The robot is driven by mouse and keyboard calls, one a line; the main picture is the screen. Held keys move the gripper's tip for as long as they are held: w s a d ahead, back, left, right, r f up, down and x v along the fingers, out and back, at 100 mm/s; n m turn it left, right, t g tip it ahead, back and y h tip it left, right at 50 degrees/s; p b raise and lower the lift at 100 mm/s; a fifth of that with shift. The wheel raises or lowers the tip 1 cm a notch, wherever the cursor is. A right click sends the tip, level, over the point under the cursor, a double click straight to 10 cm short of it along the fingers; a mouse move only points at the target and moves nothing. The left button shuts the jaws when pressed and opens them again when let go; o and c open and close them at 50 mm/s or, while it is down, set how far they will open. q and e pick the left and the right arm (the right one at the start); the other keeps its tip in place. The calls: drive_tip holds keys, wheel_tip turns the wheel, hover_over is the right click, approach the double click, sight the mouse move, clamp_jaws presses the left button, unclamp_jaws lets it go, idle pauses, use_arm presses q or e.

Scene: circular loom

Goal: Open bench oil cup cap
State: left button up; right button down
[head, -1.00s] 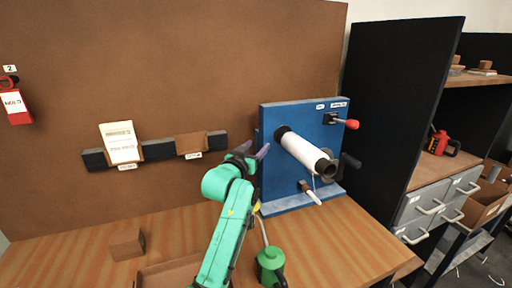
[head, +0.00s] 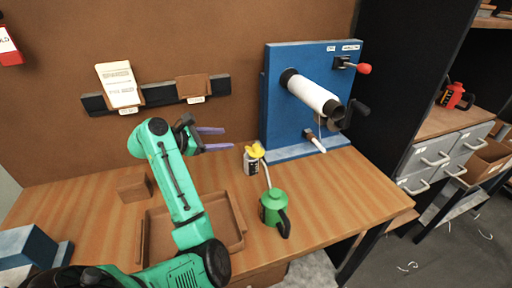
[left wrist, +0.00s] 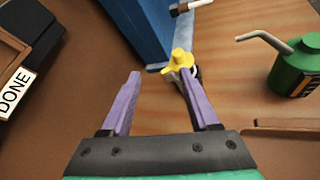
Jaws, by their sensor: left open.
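A small grey oil cup (head: 250,165) with a yellow cap (head: 257,151) stands on the bench left of the blue panel's base. The cap looks down over the cup. My left gripper (head: 228,138) is open and empty, its purple fingers pointing right, a little left of and above the cup. In the left wrist view, the yellow cap (left wrist: 181,62) shows beyond the right fingertip, and that finger hides much of the cup. My left gripper's fingers (left wrist: 159,78) are spread there with nothing between them. My right gripper is not in view.
A green oil can (head: 272,207) with a thin spout stands in front of the cup. A brown tray (head: 231,238) and wooden block (head: 134,188) are left. The blue panel (head: 283,115) with a white roll and handles rises behind. The bench's right front is clear.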

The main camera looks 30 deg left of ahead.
sight(254, 146)
use_arm(q)
drive_tip(key=w+d+f+n, duration=0.1)
drive_tip(key=w+d+f, duration=0.1)
drive_tip(key=w, duration=0.1)
drive_tip(key=w+d+f+n+p, duration=0.1)
drive_tip(key=w+d+f, duration=0.1)
drive_tip(key=w, duration=0.1)
drive_tip(key=w+d+f+n+h, duration=0.1)
drive_tip(key=w+d+f, duration=0.1)
drive_tip(key=w+d, duration=0.1)
drive_tip(key=shift+w+f+g+p, duration=0.3)
drive_tip(key=shift+f, duration=0.05)
clamp_jaws()
idle(1.1)
